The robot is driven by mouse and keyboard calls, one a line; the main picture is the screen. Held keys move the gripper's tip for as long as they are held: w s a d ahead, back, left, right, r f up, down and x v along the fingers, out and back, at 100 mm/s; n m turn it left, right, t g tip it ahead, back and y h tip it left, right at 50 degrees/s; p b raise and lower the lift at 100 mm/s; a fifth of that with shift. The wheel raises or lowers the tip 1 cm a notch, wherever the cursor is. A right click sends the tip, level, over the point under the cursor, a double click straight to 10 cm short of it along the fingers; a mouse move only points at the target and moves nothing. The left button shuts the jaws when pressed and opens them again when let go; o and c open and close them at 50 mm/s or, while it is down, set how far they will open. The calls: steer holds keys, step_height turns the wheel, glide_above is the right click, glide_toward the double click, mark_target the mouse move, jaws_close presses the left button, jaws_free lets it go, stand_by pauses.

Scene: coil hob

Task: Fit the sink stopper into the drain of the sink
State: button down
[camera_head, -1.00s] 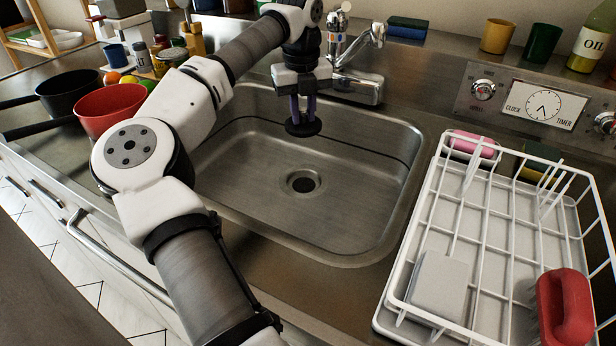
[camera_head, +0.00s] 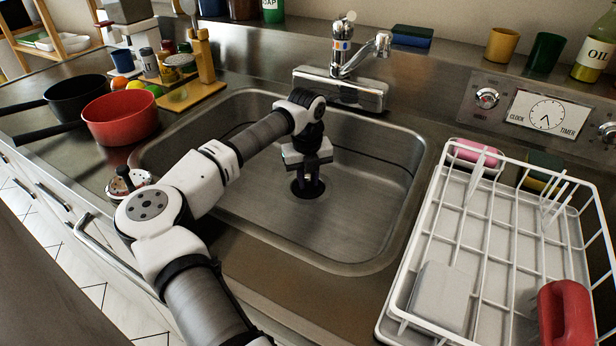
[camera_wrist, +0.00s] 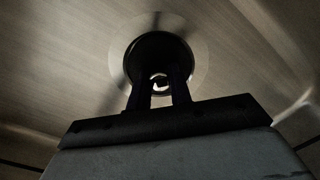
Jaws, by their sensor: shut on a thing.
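The sink (camera_head: 350,215) is a steel basin set in the counter. My gripper (camera_head: 308,183) is low inside it, over the drain area, pointing down. It is shut on the black round sink stopper (camera_head: 298,190), whose disc shows below the fingers. In the wrist view the stopper (camera_wrist: 133,62) is a dark disc beyond my gripper fingers (camera_wrist: 159,88). A pale drain ring (camera_wrist: 199,50) shows around the disc, roughly centred on it. The drain hole is hidden behind the stopper and gripper. I cannot tell whether the stopper is seated or just above the drain.
The faucet (camera_head: 342,75) stands behind the sink. A white dish rack (camera_head: 490,240) is on the right. A red pan (camera_head: 120,113) and a black pan (camera_head: 75,95) stand on the left. A small lidded item (camera_head: 127,182) sits near the sink's left front corner.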

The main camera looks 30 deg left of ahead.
mark_target(307, 179)
steer(key=shift+f, duration=0.15)
steer(key=c, duration=1.3)
jaws_free()
steer(key=r, duration=1.2)
steer(key=shift+s+r+b, duration=0.25)
steer(key=shift+s+b, duration=0.05)
steer(key=shift+b, duration=0.1)
